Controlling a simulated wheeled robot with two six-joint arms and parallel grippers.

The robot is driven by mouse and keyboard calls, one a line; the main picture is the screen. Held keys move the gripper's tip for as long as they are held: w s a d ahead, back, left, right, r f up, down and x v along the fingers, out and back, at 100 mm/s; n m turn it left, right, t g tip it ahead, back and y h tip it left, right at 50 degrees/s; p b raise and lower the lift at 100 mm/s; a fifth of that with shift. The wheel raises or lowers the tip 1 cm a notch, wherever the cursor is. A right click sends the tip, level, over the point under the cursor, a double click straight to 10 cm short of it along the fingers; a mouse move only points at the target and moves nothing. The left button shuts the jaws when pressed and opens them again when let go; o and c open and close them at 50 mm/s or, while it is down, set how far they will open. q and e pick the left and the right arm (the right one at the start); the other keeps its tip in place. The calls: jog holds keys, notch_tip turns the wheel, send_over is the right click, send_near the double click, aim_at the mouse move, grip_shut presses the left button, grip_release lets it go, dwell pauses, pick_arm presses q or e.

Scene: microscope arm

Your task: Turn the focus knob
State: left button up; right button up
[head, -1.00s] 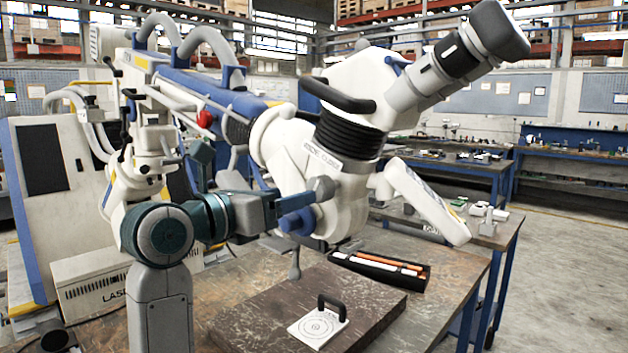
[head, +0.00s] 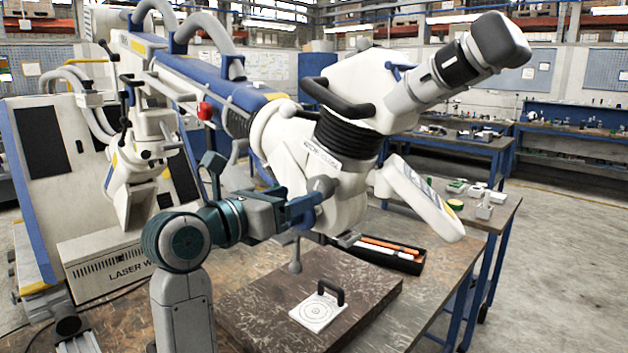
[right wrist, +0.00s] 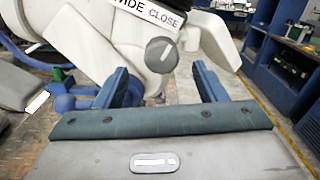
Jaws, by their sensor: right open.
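The white microscope head (head: 335,150) hangs from a thick white-and-blue arm and fills the middle of the head view. A round grey knob (right wrist: 161,55) with a white line mark sits under the "WIDE CLOSE" label in the right wrist view. In the head view a grey knob (head: 322,185) shows on the microscope's near side. My right gripper (right wrist: 160,78) is open and empty. Its two blue fingers stand either side of the knob in the picture, with the knob slightly above the fingertip line; contact cannot be told. It shows in the head view (head: 308,206). My left gripper is not in view.
Below the microscope, a dark slab (head: 265,312) lies on the wooden table and bears a white target card (head: 318,312) with a black handle. A black tray (head: 410,262) with pens lies behind it. A tilted white panel (head: 425,200) hangs at right.

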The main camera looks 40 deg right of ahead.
aim_at(314, 189)
jog(key=shift+s+d+r+p, duration=0.15)
jog(key=shift+d+p, duration=0.15)
jog(key=shift+p, duration=0.4)
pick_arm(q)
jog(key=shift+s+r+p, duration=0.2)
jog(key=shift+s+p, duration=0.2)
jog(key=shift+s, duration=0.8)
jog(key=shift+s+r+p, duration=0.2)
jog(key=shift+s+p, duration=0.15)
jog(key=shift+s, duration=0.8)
pick_arm(e)
jog(key=shift+w+d, duration=0.15)
jog(key=shift+d, duration=1.1)
jog(key=shift+w+d, duration=0.15)
jog(key=shift+d, duration=1.1)
jog(key=c, duration=1)
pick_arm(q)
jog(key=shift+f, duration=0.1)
